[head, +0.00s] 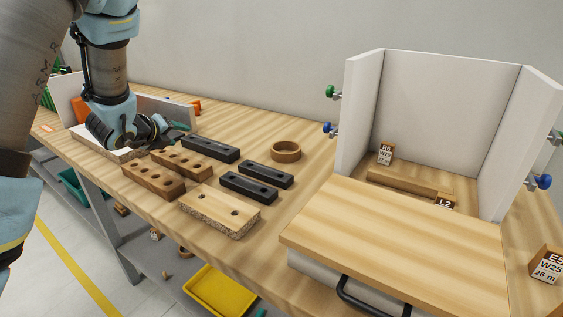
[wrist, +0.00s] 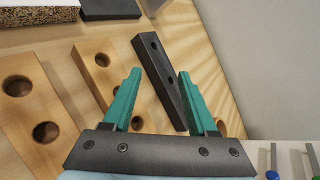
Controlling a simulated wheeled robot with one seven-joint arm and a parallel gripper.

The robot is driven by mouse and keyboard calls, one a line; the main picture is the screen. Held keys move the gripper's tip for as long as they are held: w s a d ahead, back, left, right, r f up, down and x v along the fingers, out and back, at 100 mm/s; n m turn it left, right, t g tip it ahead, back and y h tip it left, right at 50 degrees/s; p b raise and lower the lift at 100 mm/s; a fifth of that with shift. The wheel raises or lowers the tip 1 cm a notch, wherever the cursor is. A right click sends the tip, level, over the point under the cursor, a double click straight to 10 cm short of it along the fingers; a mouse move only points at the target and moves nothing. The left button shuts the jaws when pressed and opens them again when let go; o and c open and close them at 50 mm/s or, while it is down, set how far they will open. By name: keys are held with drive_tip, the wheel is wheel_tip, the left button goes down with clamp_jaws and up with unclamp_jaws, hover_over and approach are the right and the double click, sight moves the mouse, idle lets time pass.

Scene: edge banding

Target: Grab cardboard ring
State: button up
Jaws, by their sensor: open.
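The cardboard ring (head: 286,151) is a short brown hoop lying flat on the wooden workbench (head: 310,125), behind the black bars and left of the white-walled box. My gripper (head: 178,128) is at the left part of the bench, low over it near the brown hole blocks, well left of the ring. In the wrist view my gripper (wrist: 160,72) has its two green fingers spread and nothing between them is held. A black bar (wrist: 165,75) shows beyond and between the fingers.
Black bars (head: 265,173) and brown blocks with holes (head: 153,178) lie between my gripper and the bench front. A chipboard piece (head: 220,208) lies at the front edge. The white-walled box (head: 430,110) stands right. Bare bench surrounds the ring.

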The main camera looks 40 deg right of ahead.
drive_tip(key=s+d+m+g+h, duration=0.1)
drive_tip(key=s+d+m, duration=0.1)
drive_tip(key=d+m, duration=0.1)
drive_tip(key=s+d+f+m+g+h+b, duration=0.1)
drive_tip(key=s+d+m, duration=0.2)
drive_tip(key=s+d+m+g+h, duration=0.1)
drive_tip(key=s+d+m, duration=0.1)
drive_tip(key=d+m, duration=0.1)
drive_tip(key=shift+s+d+f+m+g+b, duration=0.2)
drive_tip(key=shift+d+f+m+g+b, duration=0.15)
drive_tip(key=shift+d, duration=0.2)
drive_tip(key=s+d+m+g, duration=0.1)
drive_tip(key=s+m, duration=0.1)
drive_tip(key=s+d+m+g, duration=0.1)
drive_tip(key=s+d+m, duration=0.1)
drive_tip(key=s+d+m+g, duration=0.1)
drive_tip(key=s+d+m, duration=0.1)
drive_tip(key=shift+s+f+h+b, duration=0.1)
drive_tip(key=shift+s+h+b, duration=0.05)
drive_tip(key=shift+h+b, duration=0.2)
drive_tip(key=p, duration=0.1)
approach(282, 144)
drive_tip(key=shift+x, duration=0.85)
drive_tip(key=shift+p+x, duration=1.45)
drive_tip(key=shift+x, duration=1.65)
drive_tip(key=shift+a, duration=0.1)
clamp_jaws()
